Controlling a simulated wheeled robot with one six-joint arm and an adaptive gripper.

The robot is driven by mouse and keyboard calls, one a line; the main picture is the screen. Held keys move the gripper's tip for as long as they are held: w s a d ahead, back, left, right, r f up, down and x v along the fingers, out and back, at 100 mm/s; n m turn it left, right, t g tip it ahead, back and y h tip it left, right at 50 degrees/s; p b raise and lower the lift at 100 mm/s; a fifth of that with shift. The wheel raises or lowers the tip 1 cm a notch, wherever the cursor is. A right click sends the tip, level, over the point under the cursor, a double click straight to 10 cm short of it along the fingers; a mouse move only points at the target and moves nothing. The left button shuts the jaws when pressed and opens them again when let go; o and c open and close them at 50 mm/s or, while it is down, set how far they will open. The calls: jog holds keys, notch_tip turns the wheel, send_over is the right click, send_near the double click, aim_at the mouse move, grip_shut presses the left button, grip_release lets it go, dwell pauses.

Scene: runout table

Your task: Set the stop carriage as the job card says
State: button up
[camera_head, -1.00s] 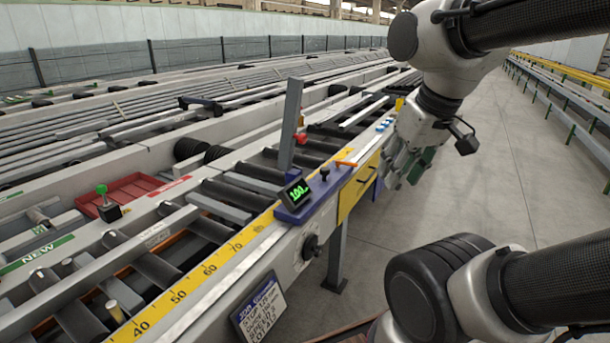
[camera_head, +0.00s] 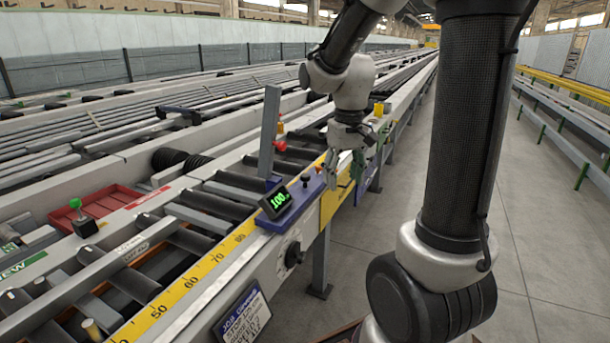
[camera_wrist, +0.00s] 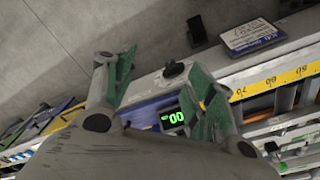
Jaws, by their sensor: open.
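The stop carriage (camera_head: 298,211) is a blue block on the table's front rail with an upright grey plate (camera_head: 268,130). Its tilted display (camera_head: 276,203) shows green digits that look like 100. A black knob (camera_head: 305,179) and a red knob (camera_head: 280,146) stand near it. My gripper (camera_head: 345,172) is open, fingers down, at the carriage's far end, near an orange lever partly hidden by the fingers. In the wrist view my gripper (camera_wrist: 158,88) has its green-padded fingers apart above the carriage; contact is unclear. The job card (camera_head: 243,316) hangs on the rail front, unreadable here.
A yellow scale (camera_head: 185,288) runs along the rail. A black handwheel (camera_head: 294,254) sticks out from the rail's front. The floor aisle (camera_head: 380,240) is clear at right.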

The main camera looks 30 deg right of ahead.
jog(key=w+d+f+t, duration=0.15)
jog(key=w+f, duration=0.35)
jog(key=w, duration=0.5)
jog(key=w+d+f+g, duration=0.1)
jog(key=w+d+f, duration=0.1)
jog(key=w+f, duration=0.5)
jog(key=t, duration=0.4)
send_near(306, 175)
jog(key=x, duration=0.2)
jog(key=shift+h, duration=0.3)
jog(key=x, duration=0.7)
jog(key=shift+a, duration=0.3)
jog(key=shift+c, duration=0.4)
grip_shut()
